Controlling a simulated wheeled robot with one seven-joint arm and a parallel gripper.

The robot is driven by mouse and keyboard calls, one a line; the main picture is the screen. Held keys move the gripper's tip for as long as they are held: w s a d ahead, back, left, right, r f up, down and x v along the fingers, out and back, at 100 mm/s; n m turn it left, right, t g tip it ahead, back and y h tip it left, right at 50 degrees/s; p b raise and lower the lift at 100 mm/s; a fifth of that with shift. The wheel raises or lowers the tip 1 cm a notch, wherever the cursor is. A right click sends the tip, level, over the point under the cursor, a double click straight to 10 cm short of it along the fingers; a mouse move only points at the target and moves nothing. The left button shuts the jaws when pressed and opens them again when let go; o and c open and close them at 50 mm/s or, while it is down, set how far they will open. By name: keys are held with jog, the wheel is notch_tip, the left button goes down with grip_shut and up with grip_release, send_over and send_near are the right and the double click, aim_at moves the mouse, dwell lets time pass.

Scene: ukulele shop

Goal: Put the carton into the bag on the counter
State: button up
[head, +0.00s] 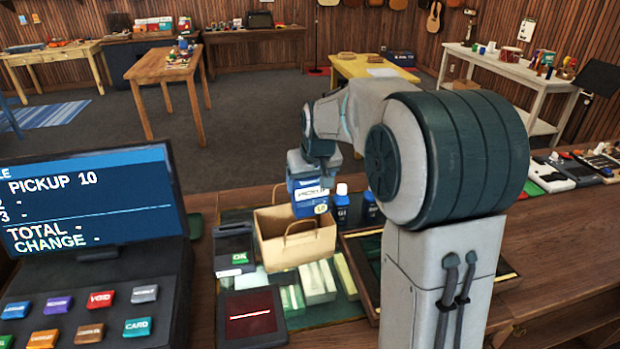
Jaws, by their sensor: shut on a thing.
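The carton (308,193) is a small blue box with a white label band. My gripper (312,167) is shut on its upper part, and the fingers are partly hidden by the arm and the carton. The bag (295,247) is an open brown paper bag with handles, standing on the counter (235,193). The carton is upright over the right side of the bag's mouth. Its lower end overlaps the bag's back rim in the picture, and I cannot tell whether it is inside the opening. The inside floor of the bag is hidden.
Blue bottles (342,207) stand just right of the bag. A card terminal (234,245) stands to its left, and a scanner pad (251,315) and pale boxes (317,282) are in front. A register screen (90,200) fills the left. A dark tray (365,270) lies right.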

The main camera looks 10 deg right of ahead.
aim_at(310, 204)
jog(key=shift+f+b, duration=2.8)
jog(key=shift+f, duration=0.75)
jog(key=o, duration=1.1)
jog(key=b+v, duration=0.2)
jog(key=v, duration=1.1)
jog(key=shift+m+g, duration=0.5)
jog(key=shift+g, duration=0.2)
jog(key=s+f, duration=0.4)
jog(key=s, duration=0.4)
jog(key=s+f, duration=0.4)
jog(key=s, duration=0.4)
jog(key=s+f, duration=0.5)
jog(key=s, duration=0.4)
jog(key=shift+a+f, duration=0.15)
jog(key=shift+a, duration=0.1)
